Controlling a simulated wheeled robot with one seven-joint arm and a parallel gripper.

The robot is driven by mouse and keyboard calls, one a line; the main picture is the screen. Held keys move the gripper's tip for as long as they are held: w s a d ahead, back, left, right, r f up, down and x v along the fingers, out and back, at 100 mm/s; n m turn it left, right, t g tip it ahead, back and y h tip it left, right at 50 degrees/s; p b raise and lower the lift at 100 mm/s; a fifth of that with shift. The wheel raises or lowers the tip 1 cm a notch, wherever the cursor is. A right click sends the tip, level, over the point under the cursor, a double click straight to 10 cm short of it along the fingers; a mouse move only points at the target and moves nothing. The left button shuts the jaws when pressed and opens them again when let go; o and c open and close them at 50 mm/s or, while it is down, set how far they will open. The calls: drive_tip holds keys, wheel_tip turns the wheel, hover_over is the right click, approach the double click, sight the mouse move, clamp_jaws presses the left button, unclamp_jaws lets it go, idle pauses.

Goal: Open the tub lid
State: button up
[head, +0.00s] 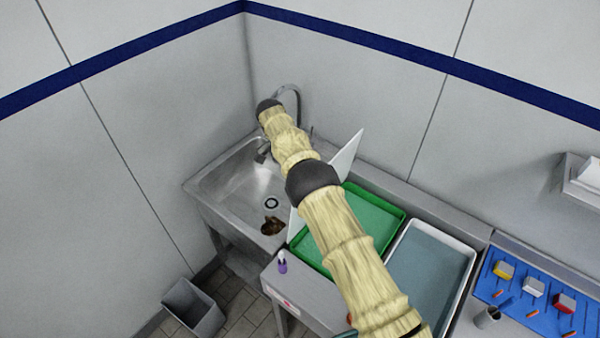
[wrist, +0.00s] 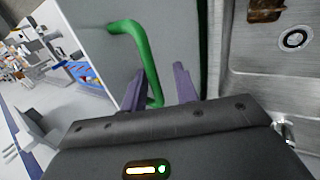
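The green tub (head: 393,238) stands on the counter right of the sink, and its inside shows in the head view. A pale flat lid (head: 346,156) stands steeply tilted at the tub's left side, partly behind my arm. In the wrist view the lid's grey face (wrist: 95,45) carries a green bar handle (wrist: 146,52). My gripper (wrist: 163,76) has two purple fingers apart, close to the handle's lower end. Space shows between the handle and the right finger; contact is unclear.
The steel sink (head: 222,185) with a brown patch (head: 272,226) lies to the left. A white tray (head: 432,262) is right of the tub, then a blue board (head: 520,285) with small blocks. A grey bin (head: 194,307) is on the floor.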

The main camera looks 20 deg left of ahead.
wheel_tip(320, 180, up, 10)
drive_tip(key=shift+r+p, duration=0.2)
drive_tip(key=shift+p, duration=0.25)
idle(0.3)
drive_tip(key=shift+w, duration=0.15)
